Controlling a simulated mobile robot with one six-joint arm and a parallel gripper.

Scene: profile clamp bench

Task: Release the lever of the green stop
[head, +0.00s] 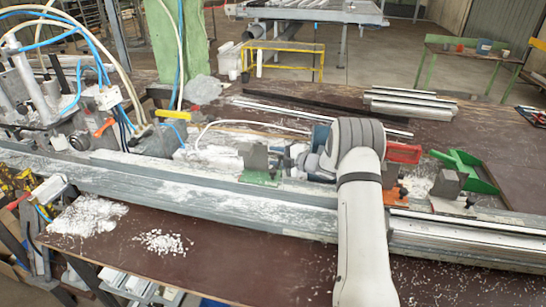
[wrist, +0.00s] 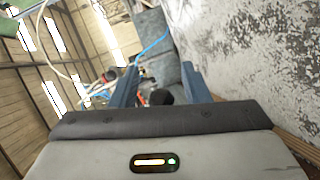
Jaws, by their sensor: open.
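The green stop (head: 262,177) sits on the long grey profile rail (head: 215,195) in the head view, just left of my arm. A dark grey block stands on its green base. I cannot make out its lever clearly in the head view. My gripper (wrist: 160,88) is open, its two blue-grey fingers apart in the wrist view. A black rounded knob (wrist: 161,97) shows between the fingers, near the gripper body; I cannot tell if it is the lever or touches a finger. In the head view my wrist hides part of the gripper, close to the right of the green stop.
An orange stop (head: 397,196) is partly hidden right of my arm, near a red bin (head: 404,152) and a green dustpan (head: 466,170). Hoses and a clamp with an orange lever (head: 104,127) stand at left.

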